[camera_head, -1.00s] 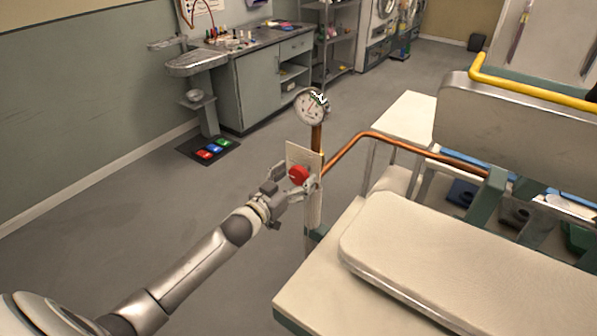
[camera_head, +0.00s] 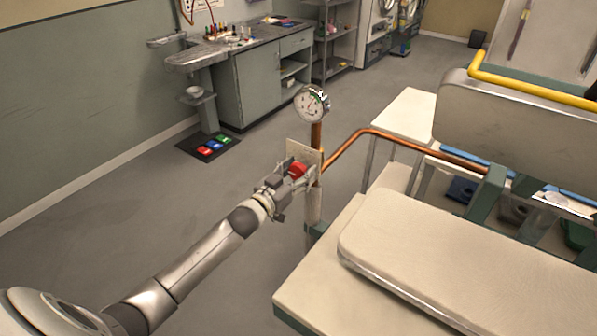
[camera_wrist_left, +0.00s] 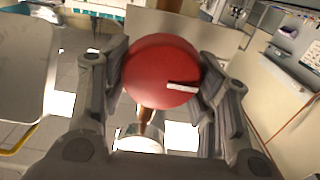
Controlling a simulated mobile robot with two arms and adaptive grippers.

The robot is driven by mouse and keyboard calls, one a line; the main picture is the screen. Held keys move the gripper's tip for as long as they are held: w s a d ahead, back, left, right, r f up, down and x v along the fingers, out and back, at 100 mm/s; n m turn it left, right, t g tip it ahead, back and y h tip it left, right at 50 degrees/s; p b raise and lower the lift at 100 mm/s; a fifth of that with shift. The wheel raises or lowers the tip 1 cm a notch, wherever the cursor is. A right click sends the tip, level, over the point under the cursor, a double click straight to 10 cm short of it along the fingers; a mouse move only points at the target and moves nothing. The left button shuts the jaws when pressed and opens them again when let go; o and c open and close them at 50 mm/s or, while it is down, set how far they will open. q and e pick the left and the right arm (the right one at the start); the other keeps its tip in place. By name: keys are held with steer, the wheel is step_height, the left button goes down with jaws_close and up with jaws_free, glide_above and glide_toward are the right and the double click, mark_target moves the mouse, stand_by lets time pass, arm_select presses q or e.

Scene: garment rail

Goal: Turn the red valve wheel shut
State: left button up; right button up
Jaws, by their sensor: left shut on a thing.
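The red valve wheel (camera_head: 298,170) sits on the copper pipe below the round gauge (camera_head: 312,103), in front of a pale plate (camera_head: 302,151). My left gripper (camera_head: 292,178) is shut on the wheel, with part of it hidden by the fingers. In the left wrist view the wheel (camera_wrist_left: 162,72) fills the space between the two dark fingers of the gripper (camera_wrist_left: 163,85). A white mark on the wheel's face points to the right in that view. My right gripper is not in view.
A copper pipe (camera_head: 400,146) runs right from the valve. A cream padded board (camera_head: 450,250) on a table stands close at the right. A grey cabinet (camera_head: 258,88) and sink (camera_head: 195,57) stand behind. The floor at the left is clear.

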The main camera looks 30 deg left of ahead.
arm_select(q)
steer(key=shift+m, duration=0.4)
steer(key=m, duration=0.2)
steer(key=shift+d+m+b, duration=0.1)
steer(key=shift+m+b, duration=0.2)
steer(key=shift+m, duration=0.1)
steer(key=m+b, duration=0.1)
steer(key=m, duration=0.4)
steer(key=shift+d+f, duration=0.1)
steer(key=shift+f, duration=0.05)
steer(key=m+b, duration=0.1)
steer(key=m, duration=0.4)
steer(key=shift+d+f+m, duration=0.1)
steer(key=shift+f+m, duration=0.05)
steer(key=shift+m, duration=0.25)
steer(key=shift+m+b, duration=0.45)
steer(key=shift+m, duration=1.35)
steer(key=o, duration=1)
